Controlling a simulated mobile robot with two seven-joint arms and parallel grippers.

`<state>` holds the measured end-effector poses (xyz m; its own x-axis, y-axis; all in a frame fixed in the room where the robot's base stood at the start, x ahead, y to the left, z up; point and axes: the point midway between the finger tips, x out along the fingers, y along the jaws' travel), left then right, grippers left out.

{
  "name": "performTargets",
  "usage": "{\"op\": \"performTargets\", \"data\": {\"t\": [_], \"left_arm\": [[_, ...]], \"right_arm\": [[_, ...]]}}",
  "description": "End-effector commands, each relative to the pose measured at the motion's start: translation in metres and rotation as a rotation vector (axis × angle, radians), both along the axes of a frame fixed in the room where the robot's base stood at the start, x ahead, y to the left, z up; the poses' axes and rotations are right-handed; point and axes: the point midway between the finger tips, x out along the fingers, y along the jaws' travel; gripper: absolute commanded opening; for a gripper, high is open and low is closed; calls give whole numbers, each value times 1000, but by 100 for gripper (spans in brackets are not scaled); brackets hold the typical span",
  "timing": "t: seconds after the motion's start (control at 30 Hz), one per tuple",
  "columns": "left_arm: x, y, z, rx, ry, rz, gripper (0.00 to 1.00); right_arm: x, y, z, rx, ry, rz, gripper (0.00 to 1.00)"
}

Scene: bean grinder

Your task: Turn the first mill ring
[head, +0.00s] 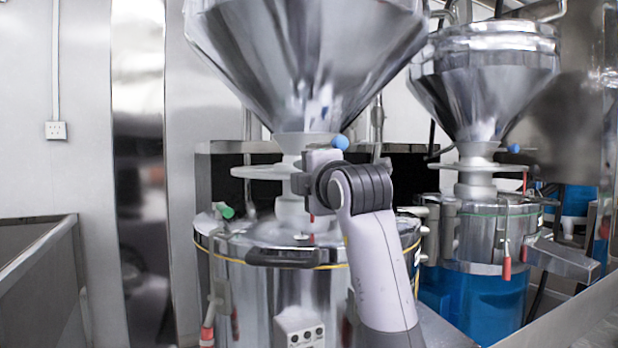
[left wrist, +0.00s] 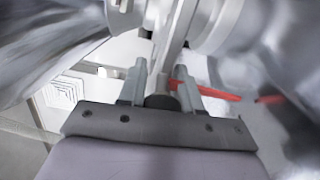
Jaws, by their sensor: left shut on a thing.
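The first mill is the nearer steel grinder, with a large funnel (head: 310,60) on top. Its ring (head: 258,172) is a flat pale grey disc around the neck under the funnel. My left gripper (head: 306,178) is at the front right part of this ring, and my wrist hides the ring's right side. In the left wrist view the ring (left wrist: 178,40) shows as a thin edge-on strip running between the two fingers of my left gripper (left wrist: 160,88). The fingers are shut on it. A red lever (left wrist: 210,91) shows just behind the right finger. My right gripper is not in view.
A blue knob (head: 340,142) sits close above my wrist. The mill's steel lid (head: 265,235) with a black handle (head: 283,258) lies below. A second mill with its own funnel (head: 484,75) and ring (head: 478,167) stands to the right. A steel bin (head: 38,285) stands at left.

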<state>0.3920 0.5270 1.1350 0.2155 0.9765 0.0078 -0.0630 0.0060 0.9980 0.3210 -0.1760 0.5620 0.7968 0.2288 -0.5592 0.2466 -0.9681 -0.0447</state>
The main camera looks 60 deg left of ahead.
Motion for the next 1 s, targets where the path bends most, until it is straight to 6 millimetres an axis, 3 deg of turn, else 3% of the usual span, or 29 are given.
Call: {"op": "performTargets", "data": {"t": [0.9, 0.93, 1.0], "left_arm": [[-3, 3, 3, 7, -5, 8, 0], [-3, 3, 3, 7, -5, 8, 43], [-2, 2, 3, 7, -5, 7, 57]], "right_arm": [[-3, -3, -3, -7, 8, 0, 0], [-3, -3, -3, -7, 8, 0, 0], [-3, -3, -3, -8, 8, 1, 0]]}}
